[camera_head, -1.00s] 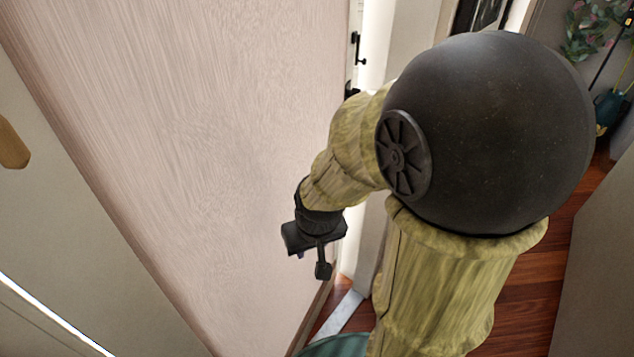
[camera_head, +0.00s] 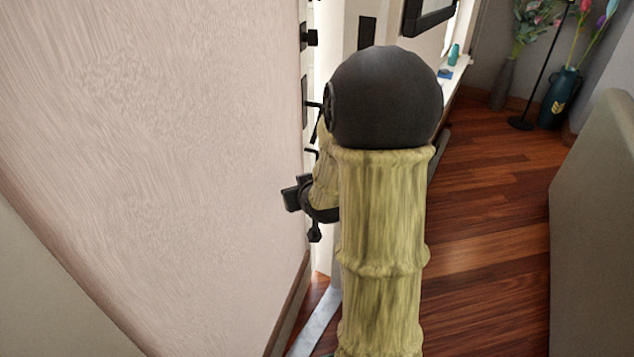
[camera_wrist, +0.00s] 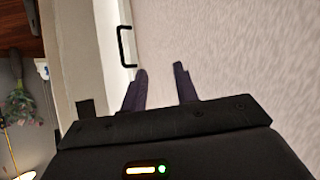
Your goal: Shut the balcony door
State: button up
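What looks like the balcony door is a narrow pale upright (camera_head: 317,78) seen almost edge-on in the head view, beyond a large textured panel. Black fittings and a thin black handle (camera_head: 314,105) stand along it. In the wrist view a black bar handle (camera_wrist: 124,46) sits on a pale strip beside the textured surface. How far the door stands open I cannot tell. My gripper (camera_head: 302,210) is in front of the panel's far edge, below the handle. In the wrist view my gripper (camera_wrist: 160,70) has its two fingers apart with nothing between them, short of the handle.
The textured panel (camera_head: 170,130) fills the left, with a brown strip along its foot. A pale strip (camera_head: 317,322) lies on the floor at its edge. Wooden floor (camera_head: 485,225) is clear to the right. Vases of flowers (camera_head: 560,98) stand far back; a grey block (camera_head: 600,225) stands right.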

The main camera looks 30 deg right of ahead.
jog(key=w+d+f+m+t+h+b, duration=0.1)
jog(key=w+d+f+t+h+b, duration=0.1)
jog(key=d+f+t+b, duration=0.4)
jog(key=d+f+b, duration=0.5)
jog(key=b, duration=0.4)
jog(key=shift+w+d+f, duration=0.3)
jog(key=shift+d, duration=0.1)
jog(key=shift+w, duration=0.1)
jog(key=b+x, duration=0.1)
jog(key=x, duration=0.4)
jog(key=b+x, duration=0.1)
jog(key=x, duration=0.5)
jog(key=b+x, duration=0.1)
jog(key=x, duration=0.5)
jog(key=shift+d+r, duration=0.15)
jog(key=shift+r, duration=0.1)
grip_shut()
